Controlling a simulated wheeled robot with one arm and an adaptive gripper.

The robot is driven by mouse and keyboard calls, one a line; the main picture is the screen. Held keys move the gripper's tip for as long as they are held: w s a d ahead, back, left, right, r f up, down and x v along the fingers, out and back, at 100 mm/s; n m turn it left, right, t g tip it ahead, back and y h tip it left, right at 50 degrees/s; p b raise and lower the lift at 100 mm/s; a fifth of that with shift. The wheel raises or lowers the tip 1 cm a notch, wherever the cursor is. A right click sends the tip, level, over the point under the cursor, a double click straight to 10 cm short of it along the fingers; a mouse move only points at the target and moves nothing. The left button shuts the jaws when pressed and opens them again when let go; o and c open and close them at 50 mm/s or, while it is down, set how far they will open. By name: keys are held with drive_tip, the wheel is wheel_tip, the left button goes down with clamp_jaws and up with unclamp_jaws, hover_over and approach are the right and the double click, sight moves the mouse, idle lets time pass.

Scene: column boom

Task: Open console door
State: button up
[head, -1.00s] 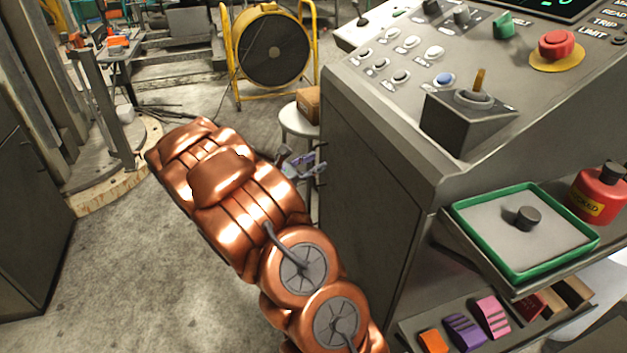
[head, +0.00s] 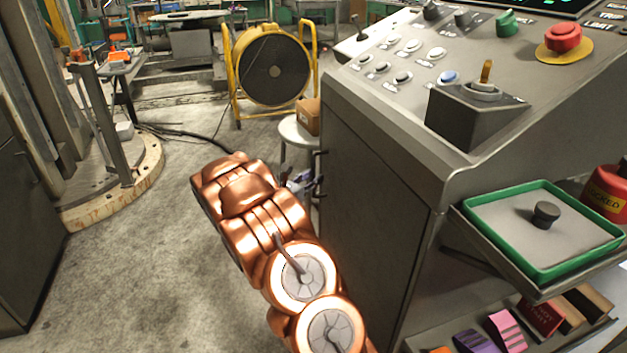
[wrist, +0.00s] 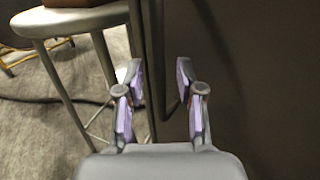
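The console door (head: 375,185) is the dark grey side panel of the control console, and it looks shut. Its dark bar handle (head: 318,168) stands at the panel's far left edge. My gripper (head: 306,183) is beside the handle's lower part, partly hidden behind my copper arm. In the wrist view my gripper (wrist: 160,95) is open, with its purple-padded fingers apart. The dark handle (wrist: 162,60) runs down between and just beyond the fingertips, with its lower end bending toward the door face (wrist: 255,80). Contact is not visible.
A round stool (head: 296,132) with a cardboard box stands close behind the handle, and its legs are near my fingers. A yellow-framed fan (head: 272,65) is farther back. A green-rimmed tray (head: 480,245) juts out at the right.

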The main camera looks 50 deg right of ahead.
drive_tip(key=shift+d, duration=0.65)
clamp_jaws()
